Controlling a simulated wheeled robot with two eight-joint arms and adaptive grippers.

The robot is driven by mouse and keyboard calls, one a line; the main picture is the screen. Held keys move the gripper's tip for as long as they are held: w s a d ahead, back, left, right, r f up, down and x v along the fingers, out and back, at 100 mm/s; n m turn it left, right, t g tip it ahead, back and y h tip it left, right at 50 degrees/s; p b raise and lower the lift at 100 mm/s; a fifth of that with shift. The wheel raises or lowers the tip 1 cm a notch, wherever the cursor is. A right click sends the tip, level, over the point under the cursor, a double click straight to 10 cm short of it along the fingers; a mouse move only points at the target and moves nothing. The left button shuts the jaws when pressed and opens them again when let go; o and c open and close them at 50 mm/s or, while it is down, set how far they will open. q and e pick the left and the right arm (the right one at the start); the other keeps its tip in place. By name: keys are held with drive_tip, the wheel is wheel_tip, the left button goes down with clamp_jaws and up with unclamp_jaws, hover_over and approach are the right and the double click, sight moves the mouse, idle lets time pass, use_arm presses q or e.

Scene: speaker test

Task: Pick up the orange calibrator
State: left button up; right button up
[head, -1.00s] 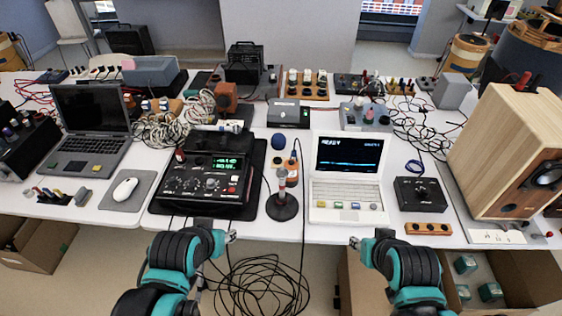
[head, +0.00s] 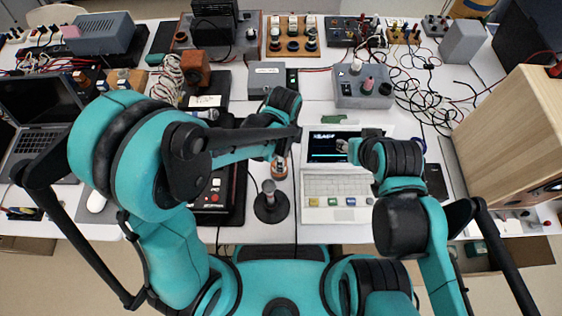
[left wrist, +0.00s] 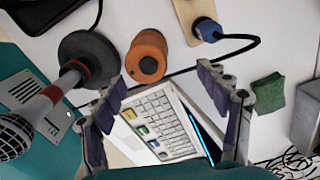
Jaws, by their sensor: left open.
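The orange calibrator (left wrist: 148,55) is a short upright cylinder with a dark centre in its top, seen in the left wrist view. In the head view my arm hides most of that gripper. My right gripper (head: 345,147) is in front of the white laptop's screen; its fingers are too small to read.
The microphone stand (left wrist: 89,60) is close beside the calibrator on the left. The white laptop (left wrist: 158,118) lies below the left fingers. A blue plug (left wrist: 207,28) with a black cable and a green block (left wrist: 268,93) are nearby. Bare white table surrounds the calibrator's far side.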

sight(279, 177)
use_arm(q)
drive_tip(key=shift+s+f, duration=0.2)
drive_tip(key=shift+f, duration=0.1)
drive_tip(key=shift+s+a+f+b, duration=0.15)
drive_tip(key=shift+f+b, duration=0.15)
drive_tip(key=shift+f, duration=0.2)
drive_tip(key=shift+s+a+f+b, duration=0.1)
drive_tip(key=shift+f+b, duration=0.15)
drive_tip(key=shift+f, duration=0.25)
drive_tip(key=shift+w+a+f+b, duration=0.1)
drive_tip(key=shift+f+b, duration=0.25)
drive_tip(key=shift+f, duration=0.4)
drive_tip(key=f+b, duration=0.1)
drive_tip(key=a+f+b, duration=0.1)
drive_tip(key=f, duration=0.1)
drive_tip(key=shift+f, duration=0.3)
drive_tip(key=shift+d+f, duration=0.1)
drive_tip(key=shift+f, duration=0.15)
drive_tip(key=shift+r, duration=0.1)
use_arm(e)
drive_tip(key=f, duration=0.3)
drive_tip(key=shift+s+a+f, duration=0.2)
drive_tip(key=shift+s+a, duration=0.15)
use_arm(q)
drive_tip(key=shift+s, duration=0.2)
drive_tip(key=c, duration=1.5)
drive_tip(key=shift+o, duration=0.2)
